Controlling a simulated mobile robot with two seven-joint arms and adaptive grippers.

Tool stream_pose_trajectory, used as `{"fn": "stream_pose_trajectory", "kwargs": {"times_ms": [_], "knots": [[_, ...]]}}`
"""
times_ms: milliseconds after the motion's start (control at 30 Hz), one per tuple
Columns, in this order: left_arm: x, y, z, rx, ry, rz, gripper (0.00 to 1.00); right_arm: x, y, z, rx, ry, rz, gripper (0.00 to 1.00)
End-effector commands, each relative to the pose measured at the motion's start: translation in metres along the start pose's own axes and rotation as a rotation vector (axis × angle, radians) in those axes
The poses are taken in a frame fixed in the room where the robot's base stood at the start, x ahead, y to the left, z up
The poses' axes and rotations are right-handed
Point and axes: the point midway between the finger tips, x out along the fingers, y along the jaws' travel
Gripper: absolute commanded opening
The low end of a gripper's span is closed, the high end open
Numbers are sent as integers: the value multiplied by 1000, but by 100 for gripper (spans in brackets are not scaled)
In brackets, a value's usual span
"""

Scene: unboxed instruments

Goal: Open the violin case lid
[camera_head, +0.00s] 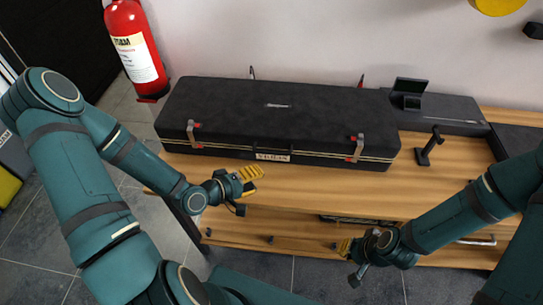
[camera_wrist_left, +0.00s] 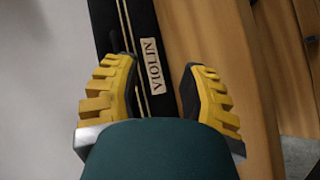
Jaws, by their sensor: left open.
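The black violin case (camera_head: 275,115) lies on the wooden bench with its lid down. Two metal latches with red parts, a left one (camera_head: 193,133) and a right one (camera_head: 355,148), sit on its front side. A "VIOLIN" label (camera_head: 272,157) is between them and also shows in the left wrist view (camera_wrist_left: 153,66). My left gripper (camera_head: 248,181) is open and empty, in front of the case near the label. In the left wrist view its yellow fingers (camera_wrist_left: 160,80) are spread apart. My right gripper (camera_head: 350,255) is low at the bench's front, away from the case; its opening is unclear.
A red fire extinguisher (camera_head: 135,45) stands left of the case. A dark flat case (camera_head: 450,110) and a small black stand (camera_head: 430,147) are to the right. The wooden bench top (camera_head: 310,180) is clear in front of the case.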

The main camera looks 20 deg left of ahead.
Motion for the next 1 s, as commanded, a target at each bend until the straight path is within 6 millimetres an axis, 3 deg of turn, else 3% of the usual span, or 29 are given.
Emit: {"fn": "stream_pose_trajectory", "kwargs": {"times_ms": [100,233,467,667,1000], "knots": [[-21,2,-20,-94,42,130,42,10,4,3,-2,-5,-1,0],[-40,8,-29,-159,51,232,42,14,5,4,-3,-8,-1,0],[-49,14,-33,-195,45,296,42,17,6,5,-4,-10,-1,0],[-24,21,-34,-196,40,296,42,22,8,5,-4,-8,-1,0],[40,40,-39,-194,41,295,42,34,13,4,-5,-2,-1,0]]}}
